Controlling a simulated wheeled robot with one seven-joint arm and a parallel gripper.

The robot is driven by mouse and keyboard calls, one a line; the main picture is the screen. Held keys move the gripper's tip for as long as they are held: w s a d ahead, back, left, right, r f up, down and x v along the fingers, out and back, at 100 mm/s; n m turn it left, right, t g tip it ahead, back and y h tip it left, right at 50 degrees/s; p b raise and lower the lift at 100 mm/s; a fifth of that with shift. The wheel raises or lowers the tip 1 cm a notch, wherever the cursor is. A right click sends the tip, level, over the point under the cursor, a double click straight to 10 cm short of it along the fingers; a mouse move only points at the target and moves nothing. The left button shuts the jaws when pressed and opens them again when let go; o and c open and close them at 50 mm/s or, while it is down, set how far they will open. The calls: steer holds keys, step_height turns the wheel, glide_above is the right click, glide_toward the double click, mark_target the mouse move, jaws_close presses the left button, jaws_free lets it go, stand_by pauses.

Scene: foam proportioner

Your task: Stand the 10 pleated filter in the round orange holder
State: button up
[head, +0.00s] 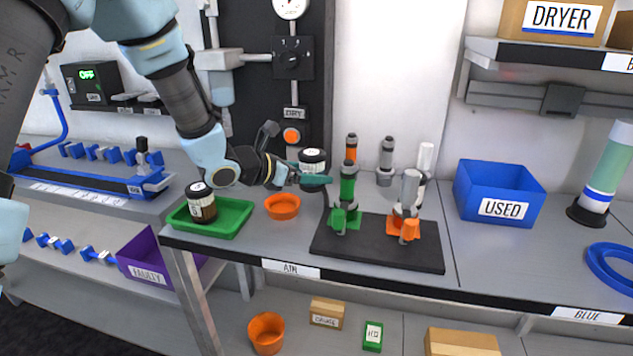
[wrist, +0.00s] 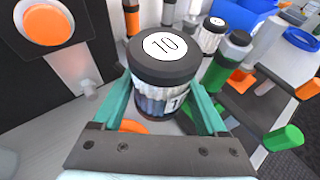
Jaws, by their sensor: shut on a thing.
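The 10 pleated filter (wrist: 164,72) is upright between the teal fingers of my gripper (wrist: 165,105), with its dark cap and white "10" disc facing up. In the head view the filter (head: 312,158) shows behind a finger of my gripper (head: 314,180), which hides its lower part. My gripper is shut on it. The round orange holder (head: 282,206) sits on the bench, below and left of the filter in the head view. In the wrist view a sliver of the holder (wrist: 132,126) shows beside the filter; the filter is apart from it.
A green tray (head: 238,217) with a dark-capped jar (head: 202,205) stands left of the holder. A black mat (head: 375,250) with green and orange fittings lies right. Grey and orange-banded cylinders stand behind. A blue USED bin (head: 498,190) is farther right.

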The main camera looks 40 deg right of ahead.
mark_target(317, 203)
steer(key=w+d+f+p, duration=0.2)
steer(key=d, duration=0.1)
steer(key=shift+d+f, duration=0.1)
steer(key=shift+f, duration=0.15)
steer(key=shift+f+p, duration=0.9)
steer(key=shift+f, duration=1)
steer(key=shift+w+d+f, duration=0.1)
steer(key=shift+d+f, duration=0.05)
steer(key=shift+f, duration=0.15)
steer(key=shift+f, duration=0.1)
steer(key=shift+f, duration=0.15)
steer(key=o, duration=1.4)
steer(key=shift+c, duration=0.2)
